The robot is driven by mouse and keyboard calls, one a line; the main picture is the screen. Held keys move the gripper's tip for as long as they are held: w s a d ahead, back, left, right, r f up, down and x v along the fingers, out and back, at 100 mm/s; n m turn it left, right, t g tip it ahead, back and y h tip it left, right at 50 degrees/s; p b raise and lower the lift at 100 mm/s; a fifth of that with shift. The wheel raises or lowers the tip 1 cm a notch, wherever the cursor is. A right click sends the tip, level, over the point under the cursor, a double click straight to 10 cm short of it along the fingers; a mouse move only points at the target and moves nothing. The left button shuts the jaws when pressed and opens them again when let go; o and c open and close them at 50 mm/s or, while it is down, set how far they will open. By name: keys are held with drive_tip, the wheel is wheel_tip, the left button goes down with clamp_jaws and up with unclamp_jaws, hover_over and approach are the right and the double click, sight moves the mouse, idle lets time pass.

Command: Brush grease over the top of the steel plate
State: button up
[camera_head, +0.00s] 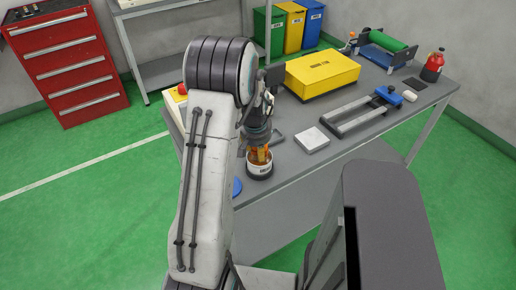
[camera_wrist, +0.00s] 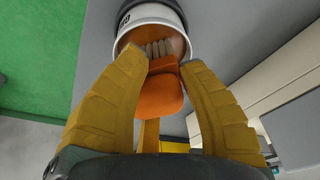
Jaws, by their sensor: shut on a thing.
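My gripper (camera_head: 259,150) is shut on an orange brush (camera_wrist: 160,95) and points down at the near left part of the grey table (camera_head: 290,173). Its yellow fingers flank the brush handle in the wrist view. The pale bristles reach into the mouth of a white tin (camera_head: 260,170) with a dark band; the tin also shows in the wrist view (camera_wrist: 125,42). I cannot tell whether the bristles touch the grease. The steel plate (camera_head: 312,140), a light grey square, lies flat on the table to the right of the tin, apart from my gripper.
A yellow case (camera_head: 322,72) stands behind the plate. A grey frame with a blue part (camera_head: 385,96) lies to the right. A green roller (camera_head: 388,41) and a red bottle (camera_head: 433,66) are at the far right. A blue disc (camera_head: 237,187) is left of the tin.

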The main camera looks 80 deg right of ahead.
drive_tip(key=shift+a, duration=0.1)
drive_tip(key=shift+d+r+p+v, duration=0.1)
drive_tip(key=shift+d+p+v, duration=0.15)
drive_tip(key=shift+p+v, duration=0.7)
drive_tip(key=shift+d+r+p+v, duration=0.1)
drive_tip(key=shift+d+p+v, duration=0.35)
drive_tip(key=shift+v, duration=0.85)
drive_tip(key=shift+d+p+v, duration=0.1)
drive_tip(key=shift+p+v, duration=0.75)
drive_tip(key=shift+v, duration=0.3)
drive_tip(key=shift+d, duration=0.1)
